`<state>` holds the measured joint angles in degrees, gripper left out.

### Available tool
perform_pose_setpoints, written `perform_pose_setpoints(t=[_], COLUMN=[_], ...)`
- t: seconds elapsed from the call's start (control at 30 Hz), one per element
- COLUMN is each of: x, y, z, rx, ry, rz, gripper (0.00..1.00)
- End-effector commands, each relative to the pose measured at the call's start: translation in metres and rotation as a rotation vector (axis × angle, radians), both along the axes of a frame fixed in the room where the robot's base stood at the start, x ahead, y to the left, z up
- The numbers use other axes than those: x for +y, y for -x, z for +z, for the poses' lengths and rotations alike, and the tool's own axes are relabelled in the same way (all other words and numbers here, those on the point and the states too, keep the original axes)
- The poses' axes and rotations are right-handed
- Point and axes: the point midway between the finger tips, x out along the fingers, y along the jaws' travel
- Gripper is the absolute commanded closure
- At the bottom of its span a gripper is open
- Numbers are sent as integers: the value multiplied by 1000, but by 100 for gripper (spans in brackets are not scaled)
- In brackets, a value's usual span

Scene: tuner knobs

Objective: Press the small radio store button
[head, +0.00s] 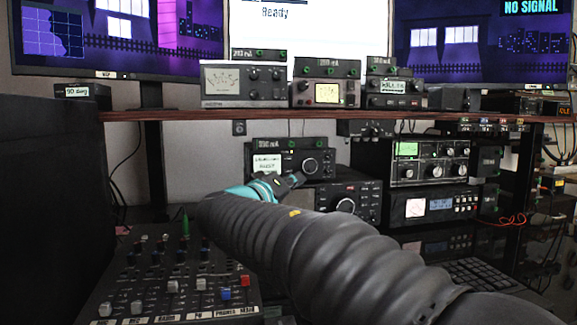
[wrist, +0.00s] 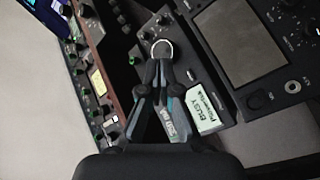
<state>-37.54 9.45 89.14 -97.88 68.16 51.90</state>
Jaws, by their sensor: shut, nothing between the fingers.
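The small radio (head: 290,160) is a dark box under the red-brown shelf, with a pale lit screen (head: 267,165) at its left and a round knob (head: 310,167) at its right. It also shows sideways in the wrist view, with its lit screen (wrist: 200,108) reading "BUSY". My gripper (head: 297,179) is at the radio's lower front, shut and empty. In the wrist view my gripper (wrist: 161,62) has its tips together beside or over the light-rimmed knob (wrist: 161,48). I cannot tell whether they touch. The store button cannot be made out; the fingers may hide it.
A larger radio (head: 358,202) sits just below the small one. More radios (head: 430,160) stand to the right, and several small meters (head: 243,85) stand on the shelf (head: 200,115) above. A mixer (head: 175,275) with several faders lies at the front left.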

Motion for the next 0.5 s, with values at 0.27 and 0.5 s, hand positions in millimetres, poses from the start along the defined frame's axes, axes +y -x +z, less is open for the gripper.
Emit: perform_pose_setpoints(t=[0.27,0.5], x=[10,15], y=[-34,-51], z=[2,1], rx=[0,-1], ry=[0,-1], rz=[-1,-1], gripper=[100,100])
